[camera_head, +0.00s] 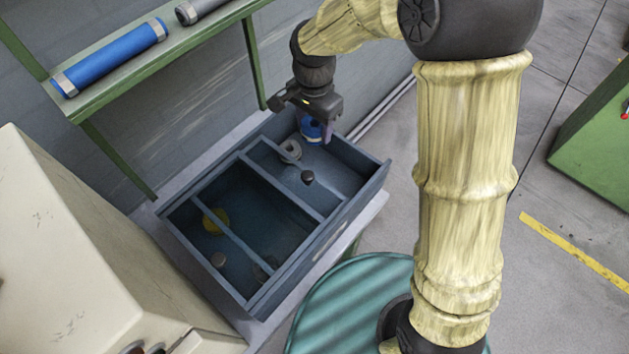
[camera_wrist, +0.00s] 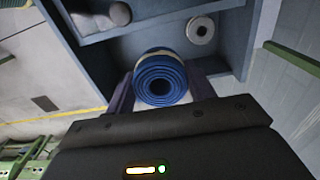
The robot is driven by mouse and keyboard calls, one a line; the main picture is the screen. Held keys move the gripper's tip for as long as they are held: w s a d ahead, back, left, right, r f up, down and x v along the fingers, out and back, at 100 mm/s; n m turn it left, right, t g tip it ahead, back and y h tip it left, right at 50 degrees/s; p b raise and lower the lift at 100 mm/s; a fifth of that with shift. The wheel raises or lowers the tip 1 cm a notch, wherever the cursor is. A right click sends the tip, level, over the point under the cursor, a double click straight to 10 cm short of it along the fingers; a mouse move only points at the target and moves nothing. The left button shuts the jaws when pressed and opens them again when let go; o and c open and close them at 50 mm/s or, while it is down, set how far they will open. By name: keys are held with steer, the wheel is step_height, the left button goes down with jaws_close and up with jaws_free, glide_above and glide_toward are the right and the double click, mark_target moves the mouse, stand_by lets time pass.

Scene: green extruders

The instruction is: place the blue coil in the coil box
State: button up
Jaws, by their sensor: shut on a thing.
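The blue coil (camera_head: 311,129) is gripped between the fingers of my gripper (camera_head: 318,127). In the wrist view the coil (camera_wrist: 160,80) shows its spiral end between the two fingers (camera_wrist: 161,92). The coil box (camera_head: 345,212) is a blue-grey open box with dividers. My gripper points down at its far-right compartment, with the coil at or just inside that compartment near its far end. I cannot tell whether the coil touches the floor of the box.
A grey ring-shaped coil (camera_head: 290,150) and a small dark piece (camera_head: 307,177) lie in the same compartment. A yellow round piece (camera_head: 215,221) lies in another compartment. A green shelf (camera_head: 110,88) holds a blue roll (camera_head: 112,57). A cream machine (camera_head: 75,240) stands at left.

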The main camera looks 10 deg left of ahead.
steer(key=shift+f, duration=0.1)
glide_toward(314, 169)
steer(key=s, duration=0.1)
steer(key=f, duration=0.1)
steer(key=s+f, duration=0.1)
steer(key=shift+s+d+p, duration=0.25)
steer(key=shift+s+p, duration=0.05)
steer(key=shift+p, duration=0.1)
steer(key=shift+f, duration=1.95)
steer(key=shift+f, duration=0.1)
steer(key=o, duration=1)
